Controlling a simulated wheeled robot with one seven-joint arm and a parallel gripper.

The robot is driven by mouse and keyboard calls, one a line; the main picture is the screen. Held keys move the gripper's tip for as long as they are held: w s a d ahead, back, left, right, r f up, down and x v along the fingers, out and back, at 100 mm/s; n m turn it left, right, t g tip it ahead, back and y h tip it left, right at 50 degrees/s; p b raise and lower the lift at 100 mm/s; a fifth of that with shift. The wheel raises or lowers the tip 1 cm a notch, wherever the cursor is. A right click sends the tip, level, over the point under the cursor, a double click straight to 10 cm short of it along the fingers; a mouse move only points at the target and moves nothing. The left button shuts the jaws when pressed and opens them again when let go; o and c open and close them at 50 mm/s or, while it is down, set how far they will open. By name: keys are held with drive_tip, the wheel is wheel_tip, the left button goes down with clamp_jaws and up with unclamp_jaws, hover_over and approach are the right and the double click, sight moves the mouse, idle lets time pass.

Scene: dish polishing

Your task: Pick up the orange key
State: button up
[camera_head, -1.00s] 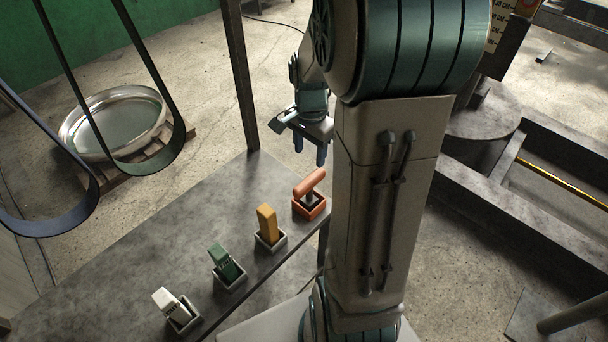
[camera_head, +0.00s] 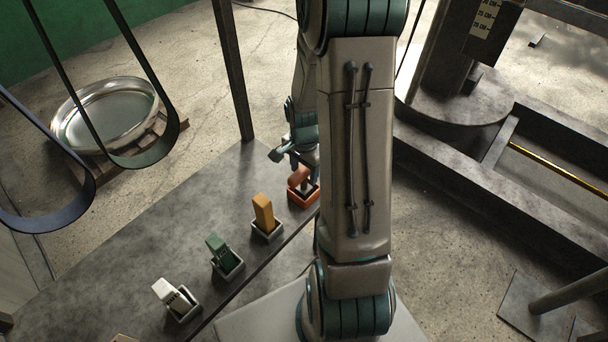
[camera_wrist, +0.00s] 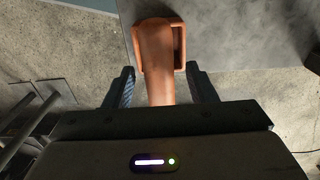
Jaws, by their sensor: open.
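The orange key (camera_head: 298,178) stands in a small orange square holder (camera_head: 304,199) near the right end of the grey table. My gripper (camera_head: 303,160) is right over it and partly covers its top. In the wrist view the key (camera_wrist: 156,55) runs from its holder (camera_wrist: 178,42) down between the two fingers of my gripper (camera_wrist: 160,80). The fingers are open, one on each side of the key, with gaps visible. The end of the key nearest the palm is hidden by the gripper body.
A yellow block (camera_head: 263,212), a green piece (camera_head: 217,246) and a white piece (camera_head: 168,292) stand in grey holders in a row along the table (camera_head: 150,240). A dark post (camera_head: 232,75) rises behind the table. A metal dish (camera_head: 108,112) lies at the back left.

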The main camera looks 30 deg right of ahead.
drive_tip(key=shift+f, duration=0.9)
clamp_jaws()
drive_tip(key=shift+r, duration=0.1)
